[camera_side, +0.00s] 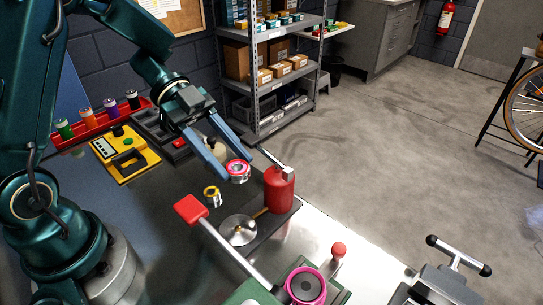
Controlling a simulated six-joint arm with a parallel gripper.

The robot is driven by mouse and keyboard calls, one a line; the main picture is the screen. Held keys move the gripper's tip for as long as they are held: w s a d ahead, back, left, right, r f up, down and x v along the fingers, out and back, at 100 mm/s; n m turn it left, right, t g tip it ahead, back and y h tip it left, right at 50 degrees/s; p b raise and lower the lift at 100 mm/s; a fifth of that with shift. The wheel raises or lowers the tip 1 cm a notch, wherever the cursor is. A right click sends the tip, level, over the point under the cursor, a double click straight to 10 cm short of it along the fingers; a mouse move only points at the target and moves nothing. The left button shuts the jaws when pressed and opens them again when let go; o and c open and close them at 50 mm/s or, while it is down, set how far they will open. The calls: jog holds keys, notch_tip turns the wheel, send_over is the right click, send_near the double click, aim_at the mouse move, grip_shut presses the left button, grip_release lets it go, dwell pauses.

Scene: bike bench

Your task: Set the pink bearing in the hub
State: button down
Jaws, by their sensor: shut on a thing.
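My gripper (235,168) is shut on the pink bearing (239,176), a small pink ring with a pale metal centre. It holds the bearing between its two blue-grey fingertips, apparently above the bench. A dark round part with a thick pink rim (318,290) sits in a green fixture at the bottom edge of the picture; it may be the hub, and the picture cuts the fixture off. A silver disc with a small centre post (238,231) lies on a dark mat, below the bearing in the picture. I cannot tell for sure which one is the hub.
A small yellow ring (212,194) lies on the bench. A red can (279,189) stands right of the gripper. A red-handled lever (190,208) slants toward the green fixture, near a red knob (338,249). A yellow case (126,154) and red tray (87,130) lie left.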

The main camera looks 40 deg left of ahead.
jog(key=d+m+g, duration=0.3)
jog(key=d, duration=0.6)
jog(key=m+g, duration=0.2)
send_over(298, 271)
jog(key=shift+r+y, duration=0.1)
jog(key=shift+y, duration=0.3)
jog(key=shift+f, duration=2.55)
jog(key=shift+f, duration=0.5)
jog(key=c, duration=0.6)
grip_release()
